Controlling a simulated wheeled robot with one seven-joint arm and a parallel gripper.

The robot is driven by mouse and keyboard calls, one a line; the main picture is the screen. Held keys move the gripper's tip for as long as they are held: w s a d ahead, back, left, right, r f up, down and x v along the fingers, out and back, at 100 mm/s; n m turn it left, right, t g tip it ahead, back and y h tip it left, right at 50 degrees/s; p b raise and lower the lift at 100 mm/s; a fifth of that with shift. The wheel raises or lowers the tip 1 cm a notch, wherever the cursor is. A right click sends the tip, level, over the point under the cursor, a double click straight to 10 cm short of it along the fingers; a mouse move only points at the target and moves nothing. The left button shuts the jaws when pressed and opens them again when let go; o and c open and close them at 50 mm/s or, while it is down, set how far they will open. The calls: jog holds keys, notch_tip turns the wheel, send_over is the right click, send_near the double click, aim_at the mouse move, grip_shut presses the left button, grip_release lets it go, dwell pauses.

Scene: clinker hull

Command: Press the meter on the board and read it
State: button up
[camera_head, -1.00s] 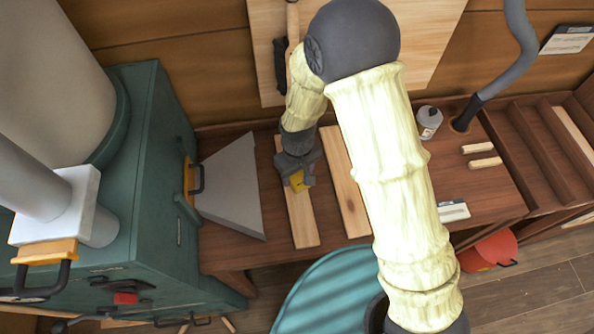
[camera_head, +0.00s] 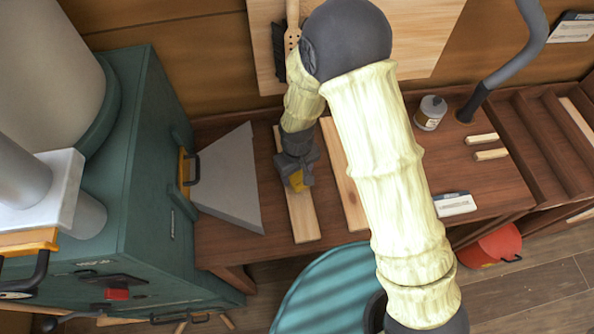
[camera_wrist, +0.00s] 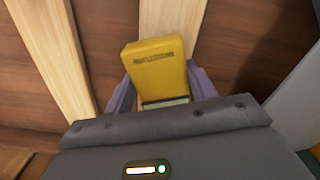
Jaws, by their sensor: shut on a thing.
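The meter is a small yellow box with a pale display strip. In the wrist view the meter (camera_wrist: 158,68) sits between the two fingers of my gripper (camera_wrist: 160,92), which is shut on it. In the head view the meter (camera_head: 296,181) shows as a small yellow patch under my gripper (camera_head: 297,178). It is over the left wooden board (camera_head: 304,220), a pale plank on the bench. I cannot tell whether the meter touches the board. No reading on the display is legible.
A second plank (camera_head: 343,170) lies to the right on the brown bench (camera_head: 395,205). A grey sloped plate (camera_head: 228,180) and a teal cabinet (camera_head: 150,190) stand left.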

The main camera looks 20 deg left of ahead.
jog(key=shift+f, duration=0.35)
dwell(0.7)
dwell(1.8)
jog(key=shift+r+p, duration=2.8)
jog(key=shift+r, duration=1.2)
